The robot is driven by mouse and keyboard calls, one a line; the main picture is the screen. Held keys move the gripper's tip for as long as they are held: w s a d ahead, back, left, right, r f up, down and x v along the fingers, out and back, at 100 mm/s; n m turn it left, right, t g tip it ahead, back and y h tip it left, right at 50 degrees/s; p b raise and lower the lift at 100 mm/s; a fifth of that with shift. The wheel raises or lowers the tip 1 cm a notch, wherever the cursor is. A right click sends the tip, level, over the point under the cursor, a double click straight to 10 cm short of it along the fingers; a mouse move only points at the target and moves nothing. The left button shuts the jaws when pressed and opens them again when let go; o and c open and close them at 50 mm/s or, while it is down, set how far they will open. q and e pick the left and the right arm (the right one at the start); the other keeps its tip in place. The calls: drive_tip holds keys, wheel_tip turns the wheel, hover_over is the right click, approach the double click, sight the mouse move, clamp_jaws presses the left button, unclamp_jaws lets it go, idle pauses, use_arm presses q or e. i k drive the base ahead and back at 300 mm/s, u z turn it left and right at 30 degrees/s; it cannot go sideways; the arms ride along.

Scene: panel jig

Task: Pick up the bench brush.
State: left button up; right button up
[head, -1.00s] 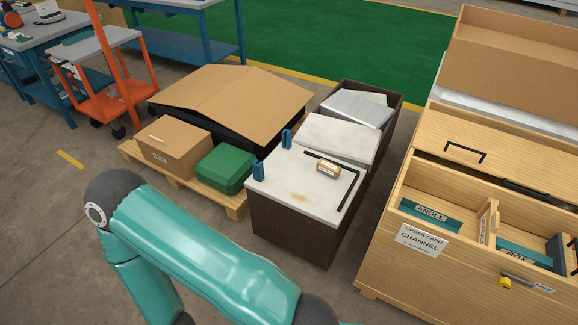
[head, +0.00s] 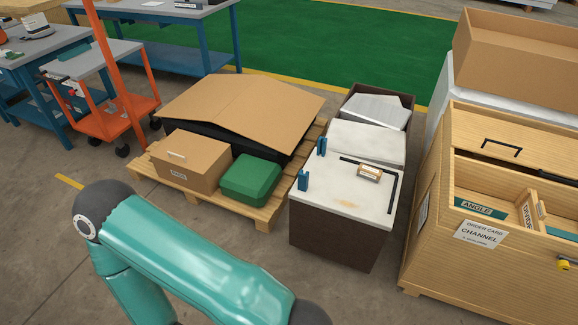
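A small wooden block with a pale side (head: 369,173) lies on the white top of the dark brown bench unit (head: 333,238). It may be the bench brush, but it is too small to be sure. It lies just inside the corner of a black angled bar (head: 391,193), near two blue upright blocks (head: 303,180). No other brush is clear. A teal arm of mine crosses the lower left of the head view. Neither of my grippers is in view.
A pallet (head: 262,215) left of the unit carries a cardboard box (head: 190,165), a green case (head: 250,181) and a large cardboard-topped bin (head: 243,105). A wooden cabinet (head: 428,215) stands close on the right. An orange trolley (head: 98,123) is at upper left. Grey floor shows in front.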

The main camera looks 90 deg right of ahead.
sight(372, 175)
drive_tip(key=u, duration=0.3)
drive_tip(key=i, duration=0.2)
drive_tip(key=z, duration=2.7)
drive_tip(key=i, duration=0.2)
drive_tip(key=z, duration=1.9)
drive_tip(key=k, duration=0.5)
drive_tip(key=z, duration=0.35)
drive_tip(key=i, duration=1.6)
drive_tip(key=u, duration=0.45)
drive_tip(key=i, duration=0.45)
drive_tip(key=u, duration=0.05)
